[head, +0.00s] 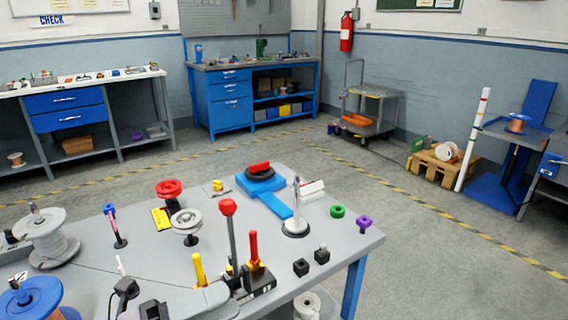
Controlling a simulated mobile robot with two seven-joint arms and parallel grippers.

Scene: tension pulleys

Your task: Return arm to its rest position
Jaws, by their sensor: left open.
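My left gripper (139,300) is low at the picture's bottom edge, over the near part of the grey workbench (335,250). Its dark fingers are apart and I see nothing between them; part of it is cut off. A pale rounded link lies to its right. A red pulley (169,188) and a white pulley (186,220) stand on the bench beyond it. A lever with a red ball (228,207) stands upright to the right. A grey spool (48,238) and a blue spool (32,298) are at the left. My right gripper is out of view.
A blue device with a black disc and red handle (261,168) lies at the bench's back. An upright metal post (296,205), yellow and red handles (253,248), black blocks (321,255) and small green (337,211) and purple (364,222) pieces stand around. Open floor lies beyond.

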